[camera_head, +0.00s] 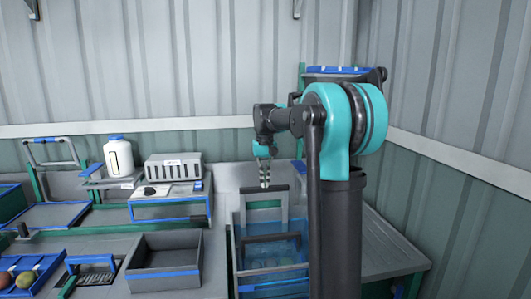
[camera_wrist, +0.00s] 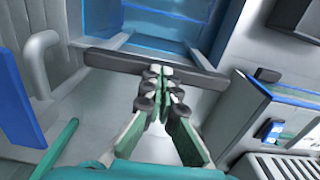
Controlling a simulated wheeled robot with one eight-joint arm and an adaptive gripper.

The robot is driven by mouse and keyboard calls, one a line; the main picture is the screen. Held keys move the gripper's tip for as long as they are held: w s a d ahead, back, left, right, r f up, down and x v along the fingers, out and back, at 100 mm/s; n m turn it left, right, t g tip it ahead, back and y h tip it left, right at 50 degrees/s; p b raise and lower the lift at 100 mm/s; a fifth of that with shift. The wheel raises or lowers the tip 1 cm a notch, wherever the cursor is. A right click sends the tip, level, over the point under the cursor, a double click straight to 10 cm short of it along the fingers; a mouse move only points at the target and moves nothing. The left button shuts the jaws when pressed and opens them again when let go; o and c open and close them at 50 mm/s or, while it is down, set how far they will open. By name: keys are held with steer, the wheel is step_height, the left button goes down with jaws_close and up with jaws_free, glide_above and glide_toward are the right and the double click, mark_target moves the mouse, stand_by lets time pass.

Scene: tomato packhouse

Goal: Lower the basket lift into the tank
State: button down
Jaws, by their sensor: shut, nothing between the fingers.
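The basket lift's dark crossbar handle (camera_head: 279,188) stands on a grey upright frame above the blue tank (camera_head: 272,286) in the head view. My gripper (camera_head: 264,185) points down at the middle of this bar, with its fingers together. In the wrist view the bar (camera_wrist: 108,60) runs across behind my closed fingertips (camera_wrist: 158,72), which overlap it in the picture; whether they touch it I cannot tell. The tank's blue interior (camera_wrist: 165,35) shows beyond the bar. The basket itself is not clearly visible.
An empty grey crate (camera_head: 165,281) stands left of the tank. Behind it are a control panel (camera_head: 168,192), a vented grey box (camera_head: 174,167) and a white canister (camera_head: 118,158). A blue tray with round produce (camera_head: 27,279) sits at far left. Bare bench (camera_head: 390,248) lies right.

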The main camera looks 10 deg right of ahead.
mark_target(265, 190)
steer(key=shift+f, duration=2.2)
step_height(265, 190, up, 16)
